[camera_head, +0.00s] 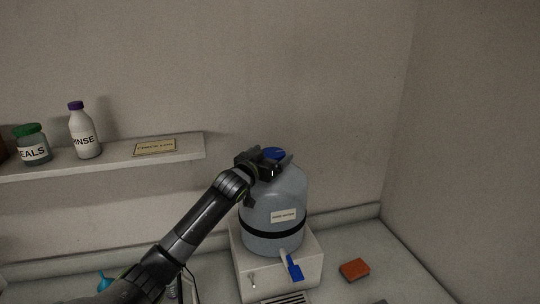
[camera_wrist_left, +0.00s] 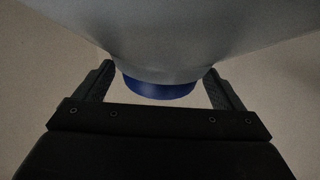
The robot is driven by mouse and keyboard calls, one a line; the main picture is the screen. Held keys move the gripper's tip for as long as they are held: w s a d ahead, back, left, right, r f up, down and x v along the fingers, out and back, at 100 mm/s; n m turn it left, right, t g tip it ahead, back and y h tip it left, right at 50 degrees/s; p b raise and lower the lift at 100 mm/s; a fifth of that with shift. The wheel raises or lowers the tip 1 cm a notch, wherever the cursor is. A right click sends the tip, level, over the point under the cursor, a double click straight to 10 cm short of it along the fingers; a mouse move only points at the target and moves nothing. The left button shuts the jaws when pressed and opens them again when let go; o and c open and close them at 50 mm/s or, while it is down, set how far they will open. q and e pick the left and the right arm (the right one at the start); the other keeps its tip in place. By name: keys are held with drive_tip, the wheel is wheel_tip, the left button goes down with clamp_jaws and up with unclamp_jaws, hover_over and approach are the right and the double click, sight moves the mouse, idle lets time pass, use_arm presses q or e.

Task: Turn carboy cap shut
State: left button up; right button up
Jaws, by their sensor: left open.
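A blue-grey carboy (camera_head: 274,205) with a black band, a white label and a blue tap stands on a white block. Its blue cap (camera_head: 274,154) is on top. My left gripper (camera_head: 274,163) is at the carboy's neck, just by the cap, and partly hides it. In the left wrist view the left gripper (camera_wrist_left: 158,85) is open, with one finger on each side of the blue cap (camera_wrist_left: 158,88) and a gap on both sides. My right gripper is not in view.
The white block (camera_head: 310,272) stands on the counter. An orange-red block (camera_head: 354,269) lies to its right. A wall shelf (camera_head: 110,162) at left holds a white RINSE bottle (camera_head: 84,133) and a green-lidded jar (camera_head: 33,146). The side wall is at right.

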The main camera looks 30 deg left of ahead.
use_arm(q)
drive_tip(key=c, duration=1)
